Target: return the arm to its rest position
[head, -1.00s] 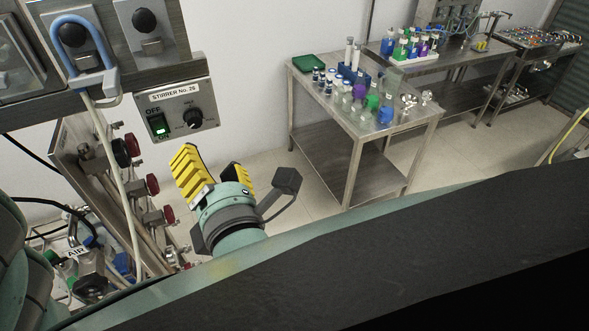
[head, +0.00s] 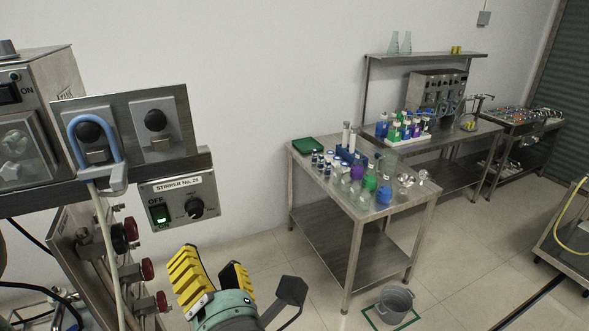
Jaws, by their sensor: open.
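My gripper (head: 213,275) shows at the bottom of the head view, left of centre. Its two yellow ribbed fingers point up and stand apart, with nothing between them. The wrist below is green and dark grey, and a dark block on a bracket sticks out to its right. The gripper is below the stirrer control box (head: 179,203) and appears apart from it. The box has a black knob and a lit green switch. The rest of my arm is out of the picture.
Red-knobbed valves (head: 147,270) and pipes of the skid stand left of my gripper. A steel table (head: 325,190) with bottles and glassware is to the right. A grey bucket (head: 394,304) stands on the floor, where open room (head: 460,270) lies.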

